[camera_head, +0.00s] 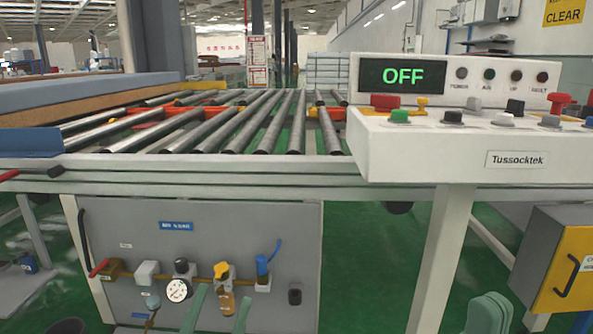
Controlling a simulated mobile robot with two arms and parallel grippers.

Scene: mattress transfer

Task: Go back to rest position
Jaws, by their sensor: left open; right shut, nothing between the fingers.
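My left gripper (222,298) shows at the bottom edge, left of centre. Its two pale green fingers point up and stand apart, with nothing held between them. It is in front of the grey valve panel, below the roller conveyor. My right gripper (489,308) shows at the bottom right as a pale green, rounded shape. It is shut and empty, right of the console's white leg. Both grippers are low and apart from each other. The rest of both arms is out of view.
A roller conveyor (262,130) crosses ahead, with a blue-topped mattress (90,92) at its left. A white control console (440,150) reads OFF. Below stands a grey panel (250,240) with valves and a gauge. A yellow box (572,265) is at right. Green floor lies between.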

